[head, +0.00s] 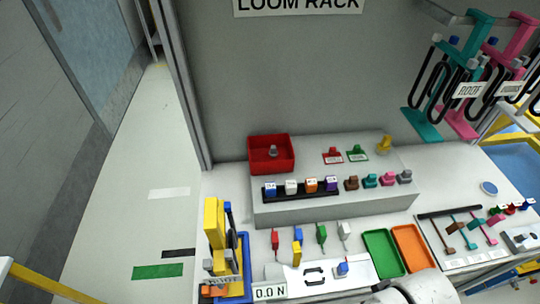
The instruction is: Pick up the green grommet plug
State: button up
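Several green pieces are in the head view, and I cannot tell for sure which is the grommet plug. A small green piece with a pale label (357,153) lies on top of the grey raised shelf, beside a similar red one (333,155). A narrow green piece (321,234) lies on the bench in front of the shelf, between a blue and a white piece. A smaller green piece (495,216) is at the far right. My gripper is not in view; a white rounded part at the bottom edge appears to be my arm.
The raised shelf (330,207) carries a red bin (270,168), a yellow piece (384,144) and a row of small coloured connectors. Green (383,266) and orange (412,262) trays lie in front. Teal and pink cable hangers (436,105) overhang the right. Open floor lies left.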

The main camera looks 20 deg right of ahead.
aim_at(500, 208)
jog(key=z, duration=1.5)
